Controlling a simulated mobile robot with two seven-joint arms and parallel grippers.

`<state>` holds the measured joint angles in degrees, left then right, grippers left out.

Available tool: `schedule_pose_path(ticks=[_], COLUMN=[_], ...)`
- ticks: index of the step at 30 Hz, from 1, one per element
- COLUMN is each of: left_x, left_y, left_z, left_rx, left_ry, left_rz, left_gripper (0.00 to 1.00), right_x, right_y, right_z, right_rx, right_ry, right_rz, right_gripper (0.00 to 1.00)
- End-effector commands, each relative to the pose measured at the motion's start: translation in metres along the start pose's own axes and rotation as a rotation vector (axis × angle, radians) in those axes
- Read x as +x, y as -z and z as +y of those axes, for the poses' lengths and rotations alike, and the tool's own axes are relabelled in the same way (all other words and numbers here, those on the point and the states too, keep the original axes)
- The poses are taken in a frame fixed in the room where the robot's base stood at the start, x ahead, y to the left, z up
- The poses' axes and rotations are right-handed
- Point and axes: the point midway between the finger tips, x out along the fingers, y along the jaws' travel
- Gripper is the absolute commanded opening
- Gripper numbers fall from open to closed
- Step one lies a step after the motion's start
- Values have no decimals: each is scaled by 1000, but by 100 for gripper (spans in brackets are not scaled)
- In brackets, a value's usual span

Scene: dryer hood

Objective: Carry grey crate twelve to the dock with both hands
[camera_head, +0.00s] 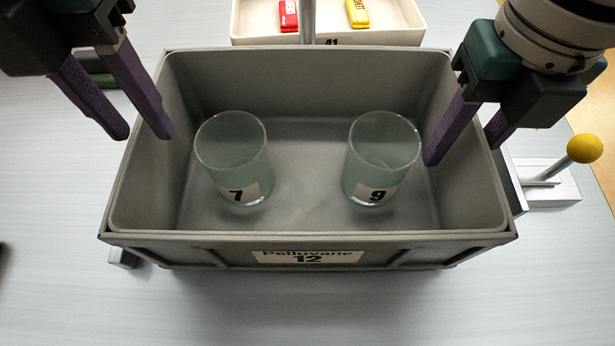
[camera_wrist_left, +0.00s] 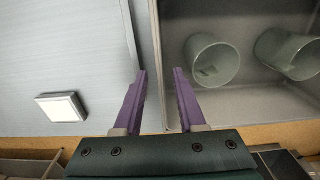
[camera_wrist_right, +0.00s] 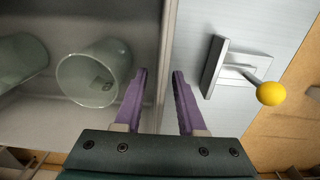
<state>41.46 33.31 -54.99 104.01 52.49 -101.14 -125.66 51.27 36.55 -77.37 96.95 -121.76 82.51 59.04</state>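Grey crate twelve (camera_head: 308,242) stands upright on the light table, labelled "Pelluvane 12" on its front. Inside it stand two clear cups, cup 7 (camera_head: 232,160) on the left and cup 9 (camera_head: 382,158) on the right. My left gripper (camera_head: 147,134) is open with its fingers on either side of the left wall; the wall (camera_wrist_left: 157,95) runs between them in the left wrist view. My right gripper (camera_head: 463,154) is open, likewise astride the right wall (camera_wrist_right: 166,70). Neither gripper is closed on the wall. I cannot identify the dock.
A cream crate (camera_head: 390,38) labelled 41, with a red item (camera_head: 288,15) and a yellow item (camera_head: 358,13), stands behind. A yellow-knobbed lever (camera_head: 584,148) stands close by on the right. A white square (camera_wrist_left: 61,107) lies left of the crate. The table front is clear.

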Motion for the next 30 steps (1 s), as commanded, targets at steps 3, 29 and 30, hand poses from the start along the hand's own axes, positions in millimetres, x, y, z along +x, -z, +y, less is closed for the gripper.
schedule_pose_path(ticks=[3,29,30], left_x=[-24,-47,-47], left_y=[-1,0,0], left_z=[0,0,0], left_rx=[1,0,0], left_ry=[0,-1,-1], left_rz=[-5,0,0], left_gripper=[40,40,40], right_x=[0,-113,-116], right_y=[0,-1,0], right_z=[0,0,0], right_rx=[0,0,0], right_ry=[0,0,-1], right_rz=[0,-2,-1], right_gripper=[39,39,39])
